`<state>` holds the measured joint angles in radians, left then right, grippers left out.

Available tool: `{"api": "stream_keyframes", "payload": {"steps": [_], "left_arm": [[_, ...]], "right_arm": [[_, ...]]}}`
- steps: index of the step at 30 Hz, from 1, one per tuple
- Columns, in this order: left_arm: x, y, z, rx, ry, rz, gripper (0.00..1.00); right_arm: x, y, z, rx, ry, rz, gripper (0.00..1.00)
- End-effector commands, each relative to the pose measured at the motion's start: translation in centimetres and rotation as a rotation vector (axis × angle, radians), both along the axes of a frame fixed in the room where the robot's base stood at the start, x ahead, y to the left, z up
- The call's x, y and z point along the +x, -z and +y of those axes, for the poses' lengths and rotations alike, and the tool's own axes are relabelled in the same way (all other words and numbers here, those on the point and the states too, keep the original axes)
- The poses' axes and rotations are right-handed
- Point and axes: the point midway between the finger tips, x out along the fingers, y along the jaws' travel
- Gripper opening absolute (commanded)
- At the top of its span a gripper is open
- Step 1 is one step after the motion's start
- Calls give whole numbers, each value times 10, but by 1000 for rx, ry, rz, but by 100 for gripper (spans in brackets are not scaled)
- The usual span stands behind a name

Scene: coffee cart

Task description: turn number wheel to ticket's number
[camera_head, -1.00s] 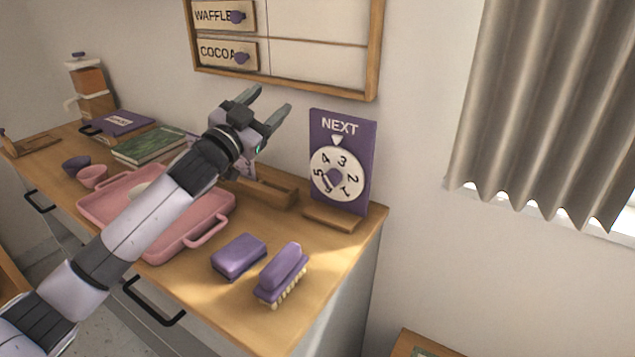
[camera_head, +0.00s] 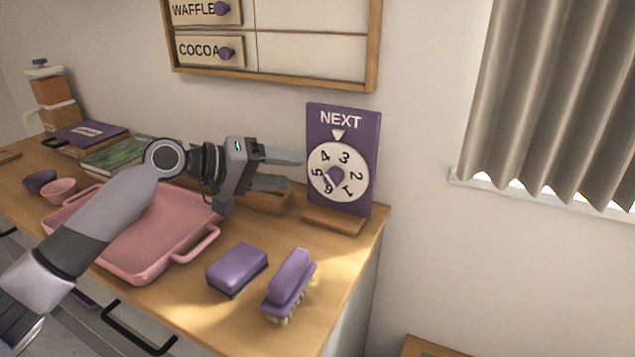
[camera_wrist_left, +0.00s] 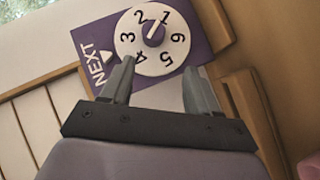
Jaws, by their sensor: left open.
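The white number wheel (camera_head: 352,172) sits on a purple NEXT board (camera_head: 314,125) standing at the counter's right end. A white pointer marks the top of the wheel, between the 4 and the 3 in the head view. A purple knob (camera_head: 335,176) is at its centre. My left gripper (camera_head: 290,170) is open and empty, just left of the wheel, fingers pointing at it. In the left wrist view, the wheel (camera_wrist_left: 167,62) lies beyond the open fingertips (camera_wrist_left: 160,75), which are around its lower edge, with the knob (camera_wrist_left: 154,33) farther out. No ticket can be made out. My right gripper is not in view.
A pink tray (camera_head: 150,265), a purple sponge (camera_head: 237,268) and a purple brush (camera_head: 290,280) are on the counter. A wooden holder (camera_head: 268,201) is below my left gripper. A wooden menu board (camera_head: 310,82) hangs above.

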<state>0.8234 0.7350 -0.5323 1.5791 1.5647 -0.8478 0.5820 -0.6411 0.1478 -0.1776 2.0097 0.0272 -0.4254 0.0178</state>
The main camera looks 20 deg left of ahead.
Motion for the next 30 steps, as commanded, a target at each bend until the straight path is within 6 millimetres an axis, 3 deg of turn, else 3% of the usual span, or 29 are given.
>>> {"api": "stream_keyframes", "payload": {"steps": [7, 21, 30], "left_arm": [[-14, -1, -13, -83, 73, 89, 60], [18, 16, -62, -84, 73, 89, 60], [22, 19, -67, -82, 72, 88, 60]], "right_arm": [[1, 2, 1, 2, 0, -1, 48], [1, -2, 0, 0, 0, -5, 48], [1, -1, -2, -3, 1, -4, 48]]}}
